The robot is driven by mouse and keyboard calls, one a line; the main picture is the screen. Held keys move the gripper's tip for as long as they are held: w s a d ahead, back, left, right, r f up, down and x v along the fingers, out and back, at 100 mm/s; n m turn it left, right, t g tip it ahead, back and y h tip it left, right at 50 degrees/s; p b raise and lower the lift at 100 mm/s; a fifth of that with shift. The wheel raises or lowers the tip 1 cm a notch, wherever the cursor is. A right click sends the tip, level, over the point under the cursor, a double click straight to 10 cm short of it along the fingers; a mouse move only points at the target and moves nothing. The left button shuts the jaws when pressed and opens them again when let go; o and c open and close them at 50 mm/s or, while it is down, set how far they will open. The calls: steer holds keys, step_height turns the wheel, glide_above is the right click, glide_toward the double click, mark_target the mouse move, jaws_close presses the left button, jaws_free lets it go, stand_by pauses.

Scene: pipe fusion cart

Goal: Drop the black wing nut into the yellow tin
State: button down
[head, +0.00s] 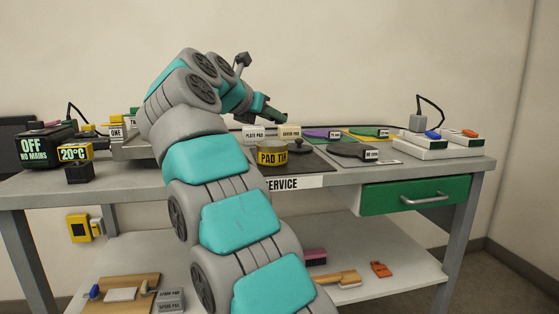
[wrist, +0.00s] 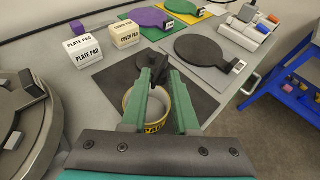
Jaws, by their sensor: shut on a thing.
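The yellow tin (head: 271,157), labelled PAD TIN, stands upright on a dark mat on the bench. In the wrist view its pale open rim (wrist: 183,112) shows between and below my fingers. My gripper (head: 279,117) is above the bench, higher than the tin in the head view. In the wrist view my gripper (wrist: 158,78) is shut on a small dark piece, the black wing nut (wrist: 158,65), at the fingertips. The nut appears just past the tin's far rim in that view; its height above the tin is hard to tell. Fingers hide part of the tin.
White PLATE PAD (wrist: 83,54) and COVER PAD (wrist: 125,34) blocks stand beyond the dark mat (wrist: 113,75). A dark round plate (wrist: 202,47) lies to the right. A grey round machine part (wrist: 25,125) is at the left. A green drawer (head: 415,195) is below.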

steer(key=c, duration=0.6)
jaws_free()
steer(key=shift+f, duration=0.1)
steer(key=shift+s+a, duration=0.1)
steer(key=v, duration=0.7)
steer(key=shift+s, duration=0.2)
steer(key=shift+a, duration=0.1)
